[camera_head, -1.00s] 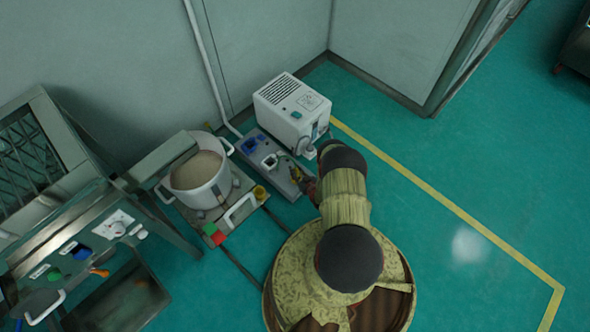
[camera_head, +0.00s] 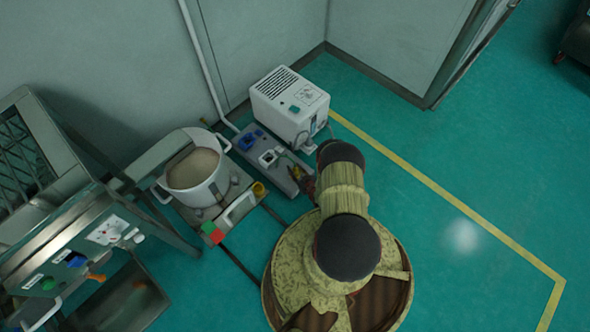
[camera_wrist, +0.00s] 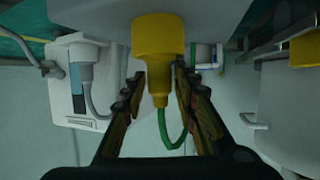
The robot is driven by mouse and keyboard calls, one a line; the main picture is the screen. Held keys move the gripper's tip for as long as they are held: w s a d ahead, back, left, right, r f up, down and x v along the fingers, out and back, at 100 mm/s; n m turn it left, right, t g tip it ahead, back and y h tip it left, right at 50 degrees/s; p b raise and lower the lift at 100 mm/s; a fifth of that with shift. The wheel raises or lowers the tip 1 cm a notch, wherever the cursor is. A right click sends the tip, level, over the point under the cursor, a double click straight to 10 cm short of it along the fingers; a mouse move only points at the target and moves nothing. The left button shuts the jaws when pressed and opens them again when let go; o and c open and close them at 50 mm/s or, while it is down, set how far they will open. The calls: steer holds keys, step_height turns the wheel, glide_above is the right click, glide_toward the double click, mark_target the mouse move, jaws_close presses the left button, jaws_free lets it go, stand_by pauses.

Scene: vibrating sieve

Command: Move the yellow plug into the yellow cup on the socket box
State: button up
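In the wrist view a yellow plug (camera_wrist: 159,88) with a green cable hangs between my fingers. Its narrow end meets a wider yellow body (camera_wrist: 158,36), which looks like the yellow cup; whether the plug sits inside it or apart I cannot tell. My gripper (camera_wrist: 159,80) is open, with a finger on each side of the plug and small gaps showing. In the head view my gripper (camera_head: 304,182) is at the near end of the grey socket box (camera_head: 262,148), where a small yellow part (camera_head: 298,172) shows, partly hidden by my arm.
A white machine (camera_head: 289,103) stands right behind the socket box. To the left are a white pot (camera_head: 195,175) on a base and another yellow cup (camera_head: 259,189), with red and green blocks (camera_head: 213,233) nearby. The steel sieve machine is far left. Open green floor lies right.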

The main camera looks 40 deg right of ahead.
steer(key=shift+o, duration=0.8)
